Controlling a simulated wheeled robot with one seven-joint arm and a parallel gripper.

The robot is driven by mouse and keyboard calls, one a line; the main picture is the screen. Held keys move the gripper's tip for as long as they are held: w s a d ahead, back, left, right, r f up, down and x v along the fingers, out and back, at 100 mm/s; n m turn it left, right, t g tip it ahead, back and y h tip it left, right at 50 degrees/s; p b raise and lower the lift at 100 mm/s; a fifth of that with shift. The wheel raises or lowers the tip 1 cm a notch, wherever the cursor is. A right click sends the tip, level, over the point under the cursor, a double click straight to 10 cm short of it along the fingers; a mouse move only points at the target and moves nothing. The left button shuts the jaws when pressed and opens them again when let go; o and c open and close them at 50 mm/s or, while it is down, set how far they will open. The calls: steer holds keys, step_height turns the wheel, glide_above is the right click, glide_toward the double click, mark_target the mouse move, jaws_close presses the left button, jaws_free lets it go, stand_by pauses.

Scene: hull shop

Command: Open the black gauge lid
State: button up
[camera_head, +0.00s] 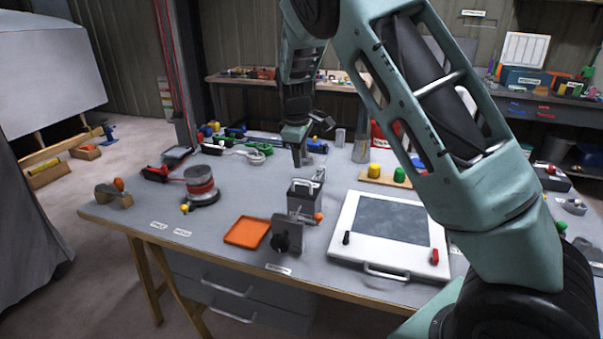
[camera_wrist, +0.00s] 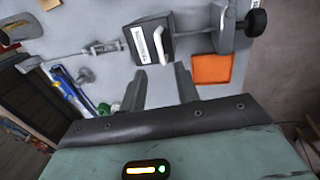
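A small dark grey box (camera_head: 305,192) with a pale handle on top stands near the middle of the bench. I take its dark top as the gauge lid; it looks shut. In the wrist view the dark lid (camera_wrist: 151,35) has a white label and a white bent handle (camera_wrist: 160,46). My gripper (camera_head: 299,160) is above and behind the box in the head view. In the wrist view my gripper (camera_wrist: 161,76) is open and empty, its fingers apart and short of the handle. Nothing touches the lid.
A black-knobbed clamp (camera_head: 286,236) stands in front of the box, with an orange tray (camera_head: 247,233) to its left. A white-framed panel (camera_head: 340,239) lies to the right. A red and grey round device (camera_head: 200,184) stands at the left. Tools lie behind.

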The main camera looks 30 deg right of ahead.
mark_target(302, 182)
steer(key=f, duration=0.4)
steer(key=d+f, duration=0.1)
steer(key=f, duration=0.2)
steer(key=shift+w+d+f+p, duration=0.1)
steer(key=shift+w+p, duration=0.3)
jaws_close()
